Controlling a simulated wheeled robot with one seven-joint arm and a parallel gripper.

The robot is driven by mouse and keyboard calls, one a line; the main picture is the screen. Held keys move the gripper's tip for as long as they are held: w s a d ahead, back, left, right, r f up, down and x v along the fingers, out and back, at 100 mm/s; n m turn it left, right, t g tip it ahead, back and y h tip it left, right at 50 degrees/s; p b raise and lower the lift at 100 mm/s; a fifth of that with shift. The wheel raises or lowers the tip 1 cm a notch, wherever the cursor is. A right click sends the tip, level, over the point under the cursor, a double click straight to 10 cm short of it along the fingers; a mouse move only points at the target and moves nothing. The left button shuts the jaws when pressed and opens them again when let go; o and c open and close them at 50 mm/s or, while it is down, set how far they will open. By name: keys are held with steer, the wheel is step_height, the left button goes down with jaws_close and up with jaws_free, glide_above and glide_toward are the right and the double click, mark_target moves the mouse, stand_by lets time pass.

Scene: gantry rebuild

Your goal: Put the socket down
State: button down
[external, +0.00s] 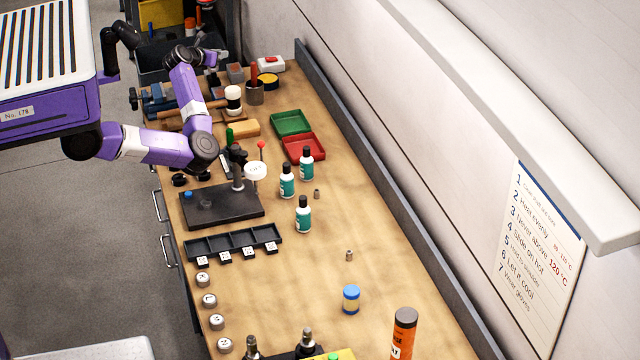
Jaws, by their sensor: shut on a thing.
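My gripper (212,77) is at the far end of my purple arm, over the back left of the bench, near the tools there. It is small and dark in this view and is shut on the socket. The socket itself is too small and too hidden to make out between the fingers.
A dark base plate with a post (222,205) stands on the bench (290,290). A black compartment tray (232,243), green tray (291,123), red tray (304,148), teal bottles (304,216) and a blue-lidded jar (351,299) stand around. The middle right is mostly clear.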

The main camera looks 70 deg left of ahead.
steer(key=w+d+r+n+g+y+b, duration=0.1)
steer(key=w+d+n+b, duration=0.2)
steer(key=w, duration=0.7)
steer(key=w+d+f+n+g+y+b, duration=0.2)
steer(key=w+d+g+b, duration=0.3)
steer(key=w+d, duration=0.75)
steer(key=n+g+y+b, duration=0.1)
steer(key=n+g+b, duration=0.15)
steer(key=b, duration=0.95)
glide_above(326, 214)
step_height(326, 214, down, 2)
steer(key=shift+t, duration=0.35)
step_height(326, 214, down, 13)
steer(key=shift+d+f+b, duration=0.15)
steer(key=shift+f+b, duration=0.05)
steer(key=shift+b, duration=0.85)
steer(key=shift+f+b, duration=0.4)
steer(key=shift+f, duration=2.9)
steer(key=shift+f, duration=0.1)
